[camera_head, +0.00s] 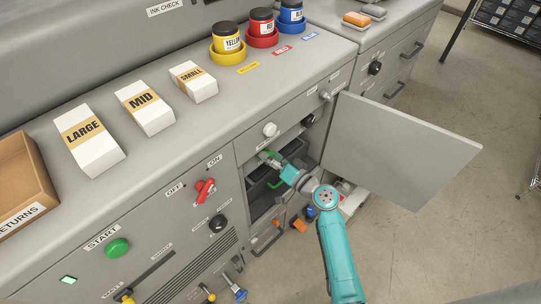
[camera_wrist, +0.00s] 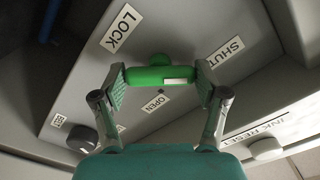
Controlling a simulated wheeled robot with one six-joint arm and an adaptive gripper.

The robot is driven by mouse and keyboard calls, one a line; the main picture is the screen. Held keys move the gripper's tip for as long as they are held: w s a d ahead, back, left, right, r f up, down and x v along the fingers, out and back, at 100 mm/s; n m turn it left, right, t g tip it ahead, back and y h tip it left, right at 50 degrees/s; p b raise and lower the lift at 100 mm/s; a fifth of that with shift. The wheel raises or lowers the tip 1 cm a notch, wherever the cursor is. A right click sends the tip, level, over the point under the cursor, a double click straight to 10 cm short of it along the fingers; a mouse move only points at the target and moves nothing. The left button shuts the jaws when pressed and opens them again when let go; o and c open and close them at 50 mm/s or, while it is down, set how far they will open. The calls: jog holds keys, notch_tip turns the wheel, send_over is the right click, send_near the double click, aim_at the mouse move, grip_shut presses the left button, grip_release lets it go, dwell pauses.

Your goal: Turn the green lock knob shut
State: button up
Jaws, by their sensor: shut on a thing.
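The green lock knob (camera_wrist: 147,76) is a bar-shaped handle on a grey panel, lying level across the wrist view, with a white mark on its right half. My gripper (camera_wrist: 160,82) has one finger at each end of the bar and is shut on it. Around it are a LOCK label (camera_wrist: 121,28), a SHUT label (camera_wrist: 227,51) and an OPEN label (camera_wrist: 155,103). In the head view my gripper (camera_head: 272,161) reaches into an open cabinet bay, beside the open grey door (camera_head: 400,150). The knob is mostly hidden there.
In the head view, a red switch (camera_head: 204,190) is left of the bay.

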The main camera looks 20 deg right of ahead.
dwell(0.3)
jog(key=o, duration=1.2)
jog(key=shift+c, duration=0.2)
jog(key=v, duration=1.2)
